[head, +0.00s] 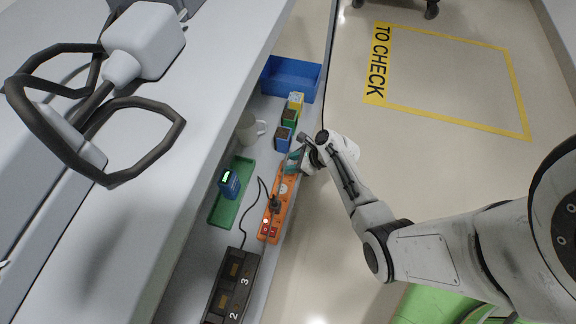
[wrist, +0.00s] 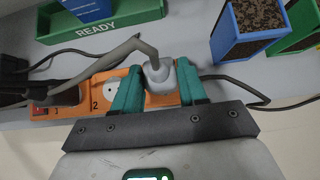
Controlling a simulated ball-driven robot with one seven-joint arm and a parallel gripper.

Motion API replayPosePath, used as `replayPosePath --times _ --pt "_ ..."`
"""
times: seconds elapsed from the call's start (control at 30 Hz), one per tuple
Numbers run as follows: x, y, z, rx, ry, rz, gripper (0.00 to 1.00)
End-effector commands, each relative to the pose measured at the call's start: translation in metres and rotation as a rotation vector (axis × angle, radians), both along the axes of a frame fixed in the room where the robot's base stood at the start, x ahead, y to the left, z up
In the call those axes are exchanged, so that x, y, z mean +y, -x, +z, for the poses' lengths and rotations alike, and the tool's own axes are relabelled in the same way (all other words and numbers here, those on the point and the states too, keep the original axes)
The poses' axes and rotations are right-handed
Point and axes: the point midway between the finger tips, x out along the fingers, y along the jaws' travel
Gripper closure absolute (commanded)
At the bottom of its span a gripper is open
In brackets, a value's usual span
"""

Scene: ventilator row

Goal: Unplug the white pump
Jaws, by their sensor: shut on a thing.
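The orange power strip (head: 276,213) lies along the shelf's right edge, and it also shows in the wrist view (wrist: 75,92) with sockets marked 1 and 2. My gripper (head: 293,159) is at its far end. In the wrist view, the teal fingers (wrist: 157,90) are shut on a light grey plug (wrist: 160,77) over the strip. Its grey cable (wrist: 110,55) runs left. The plug's base is hidden, so I cannot tell whether it sits fully in its socket. A black plug (wrist: 65,97) is by socket 1. Socket 2 (wrist: 110,88) is empty. I cannot identify the white pump.
A green READY tray (head: 221,206) holds a blue device (head: 229,184). A mug (head: 248,128), small boxes (head: 284,138) and a blue bin (head: 292,76) stand farther back. A black dock (head: 229,288) is nearer. A white block with dark cable (head: 145,40) lies above left.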

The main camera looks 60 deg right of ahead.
Motion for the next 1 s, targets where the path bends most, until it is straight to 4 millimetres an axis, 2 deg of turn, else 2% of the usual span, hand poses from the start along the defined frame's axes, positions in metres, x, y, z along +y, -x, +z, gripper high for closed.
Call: replayPosePath --times 0.47,1.0 --pt "0.000 0.000 0.003 0.000 0.000 0.000 1.00" --pt "0.000 0.000 0.021 0.000 0.000 0.000 1.00"
